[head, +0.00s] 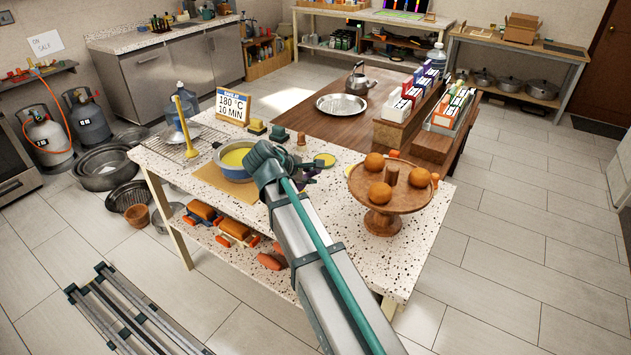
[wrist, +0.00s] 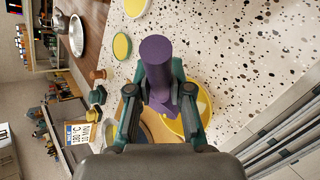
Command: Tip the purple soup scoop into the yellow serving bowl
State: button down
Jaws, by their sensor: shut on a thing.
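The purple soup scoop (wrist: 157,62) is between the two fingers of my gripper (wrist: 158,92) in the wrist view. Its thick round end points away from the camera, and its lower part is partly hidden by the fingers. In the head view my gripper (head: 266,163) is over the speckled table, and only a bit of purple (head: 308,174) shows beside it. A bowl with a yellow inside and bluish outside (head: 236,157) stands just left of my gripper.
A wooden stand (head: 383,211) with orange balls stands right of my gripper. A small yellow-topped disc (head: 325,159) lies near the far edge. The table's front right is bare.

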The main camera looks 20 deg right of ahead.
jog(key=w+a+n+h+p, duration=0.4)
jog(key=a+n+h+p, duration=0.1)
jog(key=a+h, duration=0.4)
jog(key=shift+a+r+n+p, duration=0.25)
jog(key=shift+a+n+p, duration=0.1)
jog(key=shift+p, duration=0.25)
dwell(3.2)
jog(key=s+d+m+y, duration=0.1)
jog(key=d+y, duration=0.1)
jog(key=d, duration=0.1)
jog(key=s+d+m+y, duration=0.2)
jog(key=d+y, duration=0.1)
jog(key=s+d+m+y, duration=0.1)
jog(key=d+m+y, duration=0.1)
jog(key=d+y, duration=0.1)
jog(key=shift+s+d+m, duration=0.25)
jog(key=shift+s+d, duration=0.05)
jog(key=shift+d, duration=0.15)
jog(key=d+f+m+t+y+b, duration=0.1)
jog(key=y, duration=0.1)
jog(key=f+m+t+y+b, duration=0.1)
jog(key=y, duration=0.2)
jog(key=d+f+m+y+b, duration=0.1)
jog(key=f+y, duration=0.1)
jog(key=shift+s+d+t+y, duration=0.3)
jog(key=shift+d+t+y, duration=0.05)
jog(key=shift+t+y, duration=0.05)
